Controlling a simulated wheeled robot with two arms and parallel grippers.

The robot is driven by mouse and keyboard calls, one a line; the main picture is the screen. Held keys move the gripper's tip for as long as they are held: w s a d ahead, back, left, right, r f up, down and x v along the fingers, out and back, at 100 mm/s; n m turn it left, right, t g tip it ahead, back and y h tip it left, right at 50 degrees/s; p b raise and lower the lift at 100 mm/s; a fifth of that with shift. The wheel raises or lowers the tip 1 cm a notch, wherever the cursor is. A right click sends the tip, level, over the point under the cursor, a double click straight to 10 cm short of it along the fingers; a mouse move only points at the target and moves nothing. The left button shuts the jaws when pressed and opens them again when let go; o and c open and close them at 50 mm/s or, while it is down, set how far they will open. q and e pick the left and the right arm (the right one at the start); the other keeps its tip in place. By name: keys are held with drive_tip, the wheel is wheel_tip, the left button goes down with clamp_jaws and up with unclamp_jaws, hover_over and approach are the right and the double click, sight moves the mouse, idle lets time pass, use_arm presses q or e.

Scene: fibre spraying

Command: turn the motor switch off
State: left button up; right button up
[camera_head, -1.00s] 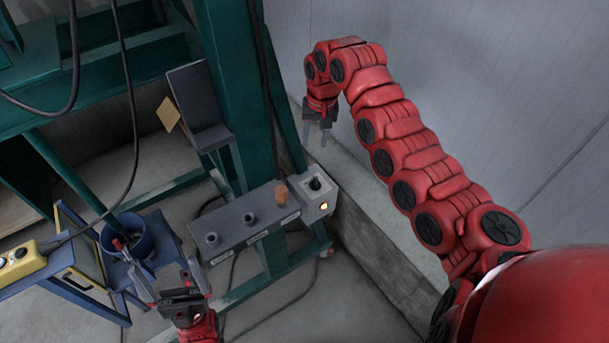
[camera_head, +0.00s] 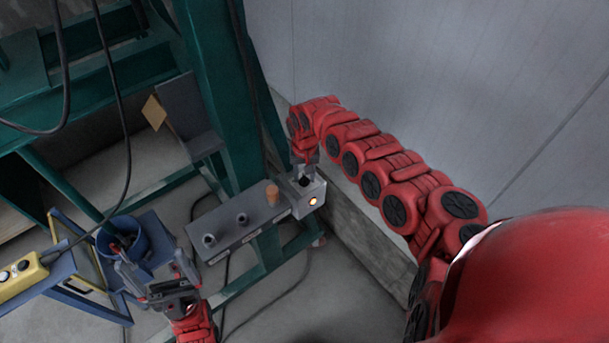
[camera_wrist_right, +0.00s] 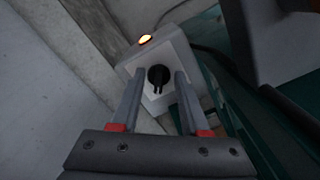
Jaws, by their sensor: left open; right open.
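The motor switch is a black knob (camera_wrist_right: 159,76) on top of a light grey box (camera_wrist_right: 178,47), with a lit orange lamp (camera_wrist_right: 145,39) on the box's side. In the head view the box (camera_head: 312,191) sits at the right end of a grey panel, its lamp (camera_head: 313,201) glowing. My right gripper (camera_wrist_right: 155,85) is open, its two fingers on either side of the knob in the wrist view; whether they touch it I cannot tell. In the head view the right gripper (camera_head: 305,171) is just above the box. My left gripper (camera_head: 152,270) is open and empty at lower left.
The grey panel (camera_head: 225,223) carries two dark knobs and an orange one (camera_head: 272,194). A green steel frame (camera_head: 215,95) stands behind it. A blue bucket (camera_head: 122,239) and a yellow control box (camera_head: 20,276) are at left. A wall (camera_head: 420,90) is at right.

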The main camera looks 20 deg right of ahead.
drive_tip(key=shift+f, duration=0.95)
clamp_jaws()
